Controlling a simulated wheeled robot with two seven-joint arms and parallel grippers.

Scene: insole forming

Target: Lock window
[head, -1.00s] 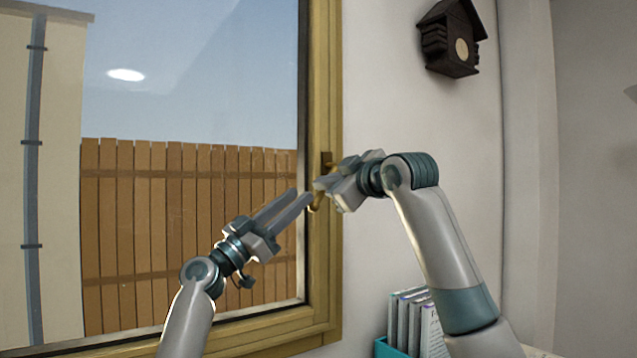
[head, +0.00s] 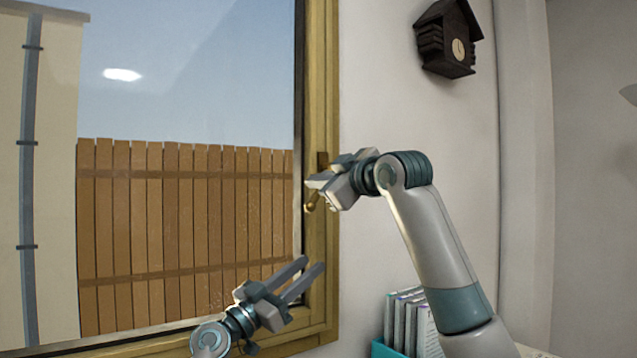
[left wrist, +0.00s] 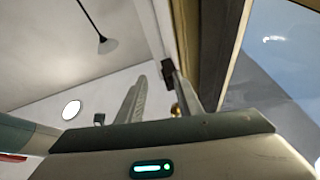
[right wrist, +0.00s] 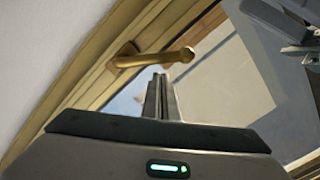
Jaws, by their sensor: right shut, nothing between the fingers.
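The window (head: 200,90) has a wooden frame with a brass handle (head: 310,206) on its right side. In the head view the handle's lower end points down, and my right gripper hides much of the rest. My right gripper (head: 314,190) is shut and empty in front of the handle. In the right wrist view the handle (right wrist: 150,59) lies just beyond the shut fingertips (right wrist: 160,77); I cannot tell whether they touch. My left gripper (head: 313,266) is open and empty, below the handle near the lower right frame corner. Its spread fingers show in the left wrist view (left wrist: 158,92).
A dark wooden birdhouse-shaped clock (head: 450,40) hangs on the white wall at upper right. A teal holder (head: 385,349) with several booklets (head: 408,315) stands at the bottom, beside my right arm. The wall between window and clock is clear.

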